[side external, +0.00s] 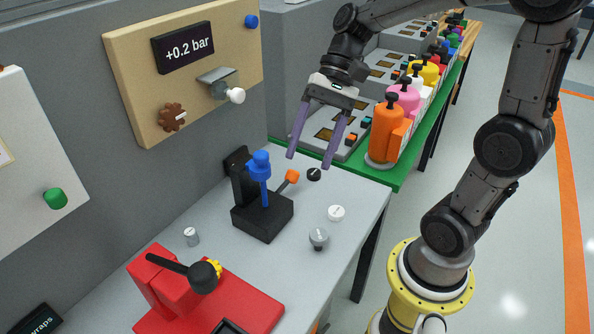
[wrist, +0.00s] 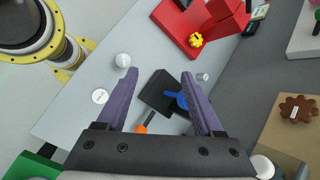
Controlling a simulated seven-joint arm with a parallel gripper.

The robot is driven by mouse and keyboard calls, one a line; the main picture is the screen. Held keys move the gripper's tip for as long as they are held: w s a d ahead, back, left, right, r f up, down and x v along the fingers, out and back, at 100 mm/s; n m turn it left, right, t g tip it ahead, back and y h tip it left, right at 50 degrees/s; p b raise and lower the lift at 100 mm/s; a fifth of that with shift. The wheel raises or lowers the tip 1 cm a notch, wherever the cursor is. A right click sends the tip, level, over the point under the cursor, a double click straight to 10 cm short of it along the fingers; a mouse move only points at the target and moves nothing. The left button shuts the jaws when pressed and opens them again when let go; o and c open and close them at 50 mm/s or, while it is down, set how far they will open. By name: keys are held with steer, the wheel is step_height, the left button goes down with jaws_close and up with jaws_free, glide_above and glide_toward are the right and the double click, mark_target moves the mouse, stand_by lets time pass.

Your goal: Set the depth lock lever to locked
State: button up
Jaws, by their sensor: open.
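A black block stand (side external: 262,218) with a blue upright piece (side external: 260,170) stands on the grey table. A short lever with an orange end (side external: 291,176) sticks out from the stand, tilted up to the right. It looks like the depth lock lever, though no lock marking is readable. My gripper (side external: 310,160) is open and empty, above and beyond the stand, with its purple fingers pointing down. In the wrist view, the stand (wrist: 158,88), the blue piece (wrist: 178,97) and the orange lever end (wrist: 140,129) show between and below the fingers (wrist: 159,74).
A red device (side external: 235,305) with a black handle (side external: 203,276) stands at the front. A tan panel (side external: 118,70) reading +0.2 bar hangs behind. Colourful bottles (side external: 388,135) stand beyond.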

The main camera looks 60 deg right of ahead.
steer(key=w+d+f+m+y, duration=0.2)
steer(key=w+d+m, duration=0.1)
steer(key=w+d, duration=0.15)
steer(key=m+t+y, duration=0.4)
steer(key=m, duration=0.4)
glide_toward(286, 183)
steer(key=shift+w+a+f, duration=0.45)
steer(key=shift+a+f, duration=0.05)
steer(key=shift+a, duration=0.25)
steer(key=shift+w+a+f, duration=0.45)
steer(key=shift+a+f, duration=0.05)
steer(key=shift+a, duration=0.25)
steer(key=shift+w+a+f, duration=0.45)
steer(key=shift+a+f, duration=0.05)
steer(key=shift+a, duration=0.25)
steer(key=shift+g, duration=0.3)
jaws_close()
